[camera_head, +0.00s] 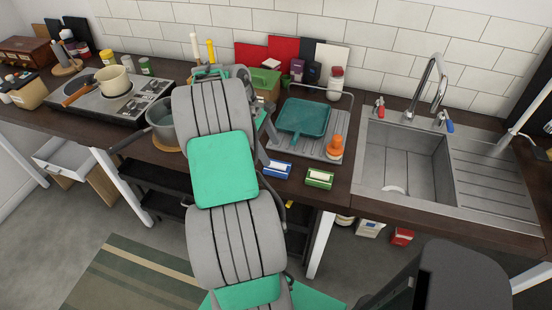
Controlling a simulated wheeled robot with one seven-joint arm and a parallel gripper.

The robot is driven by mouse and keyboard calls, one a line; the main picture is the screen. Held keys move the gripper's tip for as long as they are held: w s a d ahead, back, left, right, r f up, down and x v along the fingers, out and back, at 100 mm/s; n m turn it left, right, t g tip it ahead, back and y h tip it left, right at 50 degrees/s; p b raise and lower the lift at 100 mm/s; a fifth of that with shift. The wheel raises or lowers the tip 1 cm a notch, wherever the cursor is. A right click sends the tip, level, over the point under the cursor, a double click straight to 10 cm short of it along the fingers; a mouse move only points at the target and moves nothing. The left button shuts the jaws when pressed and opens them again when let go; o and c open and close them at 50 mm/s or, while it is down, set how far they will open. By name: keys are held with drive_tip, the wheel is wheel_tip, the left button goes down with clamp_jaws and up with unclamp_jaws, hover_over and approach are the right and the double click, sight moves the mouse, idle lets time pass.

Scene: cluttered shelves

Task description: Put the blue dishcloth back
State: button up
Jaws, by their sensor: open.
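I cannot make out a blue dishcloth with certainty. A teal, shallow square item (303,118) that looks like a pan lies on the grey drying rack (327,108) left of the sink. A small blue-and-white item (277,170) lies at the counter's front edge, beside a green-and-white one (320,179). My grey and green arm rises through the middle of the view and reaches over the counter.
An orange bottle (336,146) stands on the rack's right side. The sink (405,165) and tall faucet (431,85) are at right. A grey pot (161,122) is left of my arm. A cream pot (114,79) sits on the stove (145,90). Bare counter shows at the front edge.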

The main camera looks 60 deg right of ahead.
drive_tip(key=w+a+r+t+h+p, duration=0.1)
drive_tip(key=w+a+r+t, duration=0.1)
drive_tip(key=w+a+r, duration=0.6)
drive_tip(key=w+a+r+t+h, duration=0.1)
drive_tip(key=w+a+r+t, duration=0.1)
drive_tip(key=w+a+r, duration=0.5)
drive_tip(key=s+a+f+t+y, duration=0.1)
drive_tip(key=s+a+t, duration=0.1)
drive_tip(key=a, duration=1.2)
drive_tip(key=s+a+f+m+t+y, duration=0.1)
drive_tip(key=s+a+f+t, duration=0.1)
drive_tip(key=a, duration=1.1)
drive_tip(key=shift+s+a+m+t+y, duration=0.3)
drive_tip(key=shift+s+a+y, duration=0.05)
drive_tip(key=shift+y, duration=0.05)
